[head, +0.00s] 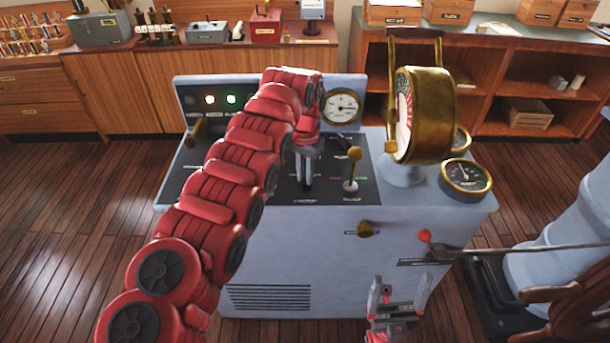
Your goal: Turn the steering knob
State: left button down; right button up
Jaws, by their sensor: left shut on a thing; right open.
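The grey-blue control console (265,245) stands in the middle of the head view with a dark panel on its sloping top. My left gripper (306,180) points down at the middle of this panel and is shut on a small control there, which I take to be the steering knob. The gripper and the red arm hide most of the knob, so its angle cannot be told. My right gripper (400,292) is open and empty in front of the console's lower right.
A brass telegraph (426,112) and a round gauge (466,177) are further right. A wooden wheel (575,300) stands at right.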

pick_arm(q)
jog(key=shift+w+r, duration=0.1)
jog(key=c, duration=0.9)
grip_release()
jog(key=shift+o, duration=0.2)
notch_tip(320, 180, up, 2)
jog(key=shift+r, duration=0.2)
notch_tip(320, 180, up, 4)
jog(key=shift+d+f+p, duration=0.15)
jog(key=shift+f+p, duration=0.05)
jog(key=shift+p, duration=0.45)
notch_tip(320, 180, up, 11)
jog(key=p, duration=1.1)
jog(key=shift+r, duration=0.15)
